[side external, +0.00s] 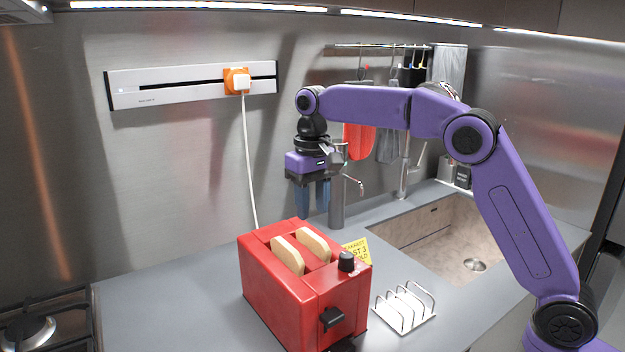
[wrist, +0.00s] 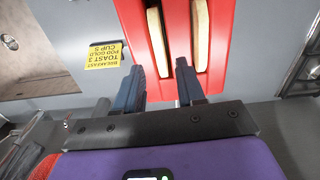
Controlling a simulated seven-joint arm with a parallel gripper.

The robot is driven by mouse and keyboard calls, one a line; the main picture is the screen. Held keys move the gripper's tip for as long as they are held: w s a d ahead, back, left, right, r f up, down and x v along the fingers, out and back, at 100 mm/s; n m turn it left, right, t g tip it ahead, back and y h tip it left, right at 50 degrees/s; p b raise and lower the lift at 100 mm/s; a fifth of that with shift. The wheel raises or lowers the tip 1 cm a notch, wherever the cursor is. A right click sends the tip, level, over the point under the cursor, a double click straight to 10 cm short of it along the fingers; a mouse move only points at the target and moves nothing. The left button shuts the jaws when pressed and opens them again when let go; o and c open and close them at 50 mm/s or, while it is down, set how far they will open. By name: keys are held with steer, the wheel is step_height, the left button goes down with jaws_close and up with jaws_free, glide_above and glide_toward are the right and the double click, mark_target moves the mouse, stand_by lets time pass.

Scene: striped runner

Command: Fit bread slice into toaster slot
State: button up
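The red toaster (side external: 276,302) stands on the grey counter with two bread slices upright in its slots. The left slice (side external: 287,255) and the right slice (side external: 314,244) both stick out above the top. In the wrist view the slices show as two pale strips, one nearer the middle (wrist: 157,40) and one to the right (wrist: 200,36), in the red toaster top (wrist: 178,30). My gripper (side external: 312,212) is above and behind the toaster, pointing down. Its blue fingers are apart with nothing between them; they also show in the wrist view (wrist: 158,75).
An empty wire toast rack (side external: 404,307) stands right of the toaster. A yellow note (side external: 357,250) lies behind it. The sink (side external: 440,240) is at the right and a hob (side external: 45,325) at the left. A white cable (side external: 247,165) hangs from the wall socket.

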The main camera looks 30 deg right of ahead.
steer(key=shift+r, duration=2.85)
steer(key=s+f+n, duration=0.3)
steer(key=s, duration=0.6)
steer(key=s+f+n, duration=0.3)
steer(key=s, duration=0.7)
steer(key=s+d+f+n, duration=0.3)
steer(key=s+d+f, duration=0.2)
steer(key=s, duration=0.5)
steer(key=s+d+f+n, duration=0.3)
steer(key=s+d, duration=0.3)
steer(key=s, duration=0.4)
steer(key=shift+d+f, duration=0.25)
steer(key=shift+f, duration=0.65)
steer(key=shift+o, duration=0.2)
steer(key=shift+w, duration=0.1)
